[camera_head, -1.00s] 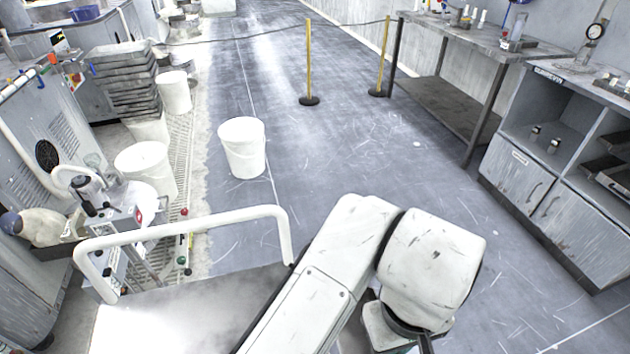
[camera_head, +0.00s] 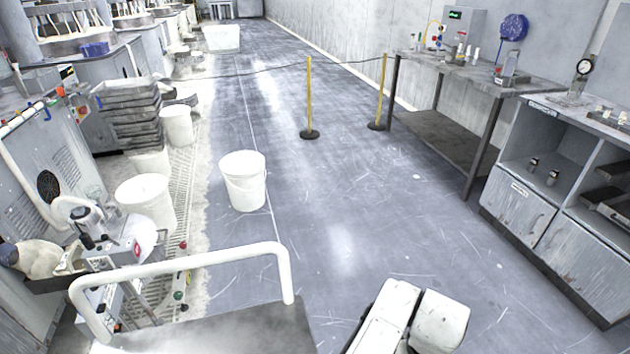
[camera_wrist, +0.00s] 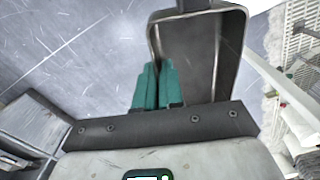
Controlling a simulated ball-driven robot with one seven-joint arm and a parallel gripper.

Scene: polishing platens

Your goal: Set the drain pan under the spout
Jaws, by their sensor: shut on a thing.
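A grey metal pan with a raised rim, which I take for the drain pan (camera_wrist: 205,65), is in the wrist view just right of my fingers. My gripper (camera_wrist: 157,72) has two green fingers close together at the pan's left rim. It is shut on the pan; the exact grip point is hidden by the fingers. In the head view neither the gripper nor the pan shows, only my arm at the bottom. I cannot tell for certain which part is the spout; a machine with white curved piping (camera_head: 72,205) stands at the left.
White buckets stand on the floor (camera_head: 243,182) and by the left machines (camera_head: 143,195). Stacked grey trays (camera_head: 128,112) stand behind them. Yellow posts (camera_head: 309,100) carry a rope across the aisle. A workbench (camera_head: 470,75) and cabinet (camera_head: 518,208) line the right.

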